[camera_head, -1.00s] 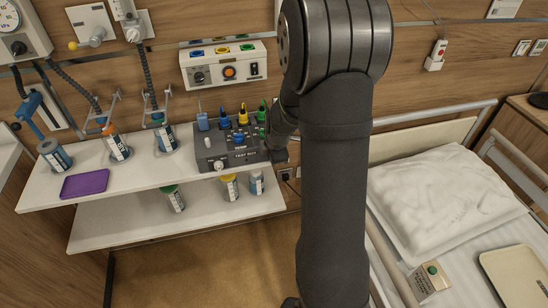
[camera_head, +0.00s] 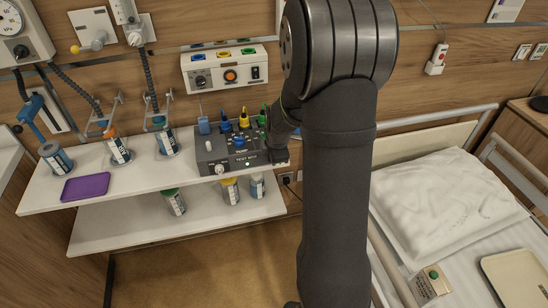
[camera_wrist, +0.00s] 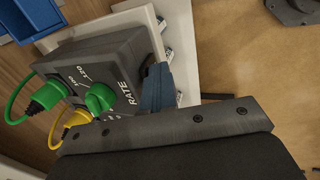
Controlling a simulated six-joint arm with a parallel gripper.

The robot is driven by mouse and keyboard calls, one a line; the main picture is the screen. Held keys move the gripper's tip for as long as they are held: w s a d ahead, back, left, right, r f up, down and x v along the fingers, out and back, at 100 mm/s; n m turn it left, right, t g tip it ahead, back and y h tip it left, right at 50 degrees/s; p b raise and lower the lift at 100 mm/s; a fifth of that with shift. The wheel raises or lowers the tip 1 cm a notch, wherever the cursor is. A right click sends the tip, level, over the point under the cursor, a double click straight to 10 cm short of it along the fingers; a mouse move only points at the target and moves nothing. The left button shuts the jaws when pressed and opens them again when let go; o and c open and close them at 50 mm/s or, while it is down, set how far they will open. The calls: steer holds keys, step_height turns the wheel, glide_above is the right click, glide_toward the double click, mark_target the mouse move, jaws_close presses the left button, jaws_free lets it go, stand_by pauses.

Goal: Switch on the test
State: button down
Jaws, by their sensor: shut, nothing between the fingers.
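A grey test box (camera_head: 212,158) stands at the right end of the upper shelf, with a light lettered label on its front and a small bright spot (camera_head: 247,164) beneath the lettering. Coloured plugs and a blue knob (camera_head: 239,142) are on its top. In the wrist view the box (camera_wrist: 110,62) shows a green knob (camera_wrist: 100,97) marked RATE, and a green plug (camera_wrist: 48,95) and a yellow plug (camera_wrist: 75,120) with cables.
Labelled bottles (camera_head: 118,150) and a purple pad (camera_head: 86,187) share the upper shelf (camera_head: 130,183). More bottles stand on the lower shelf (camera_head: 140,222). A wall panel (camera_head: 222,68) hangs behind the box. A bed with a pillow (camera_head: 440,200) is at the right.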

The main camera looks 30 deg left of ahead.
steer(key=s+d+r, duration=0.6)
steer(key=r, duration=0.2)
steer(key=shift+s+d, duration=0.3)
stand_by(0.3)
steer(key=shift+w+a+f, duration=0.4)
steer(key=shift+f, duration=0.3)
steer(key=shift+w+a+f, duration=0.35)
steer(key=shift+f, duration=0.3)
steer(key=shift+w+a+f, duration=0.4)
steer(key=shift+f, duration=0.3)
steer(key=shift+f, duration=0.1)
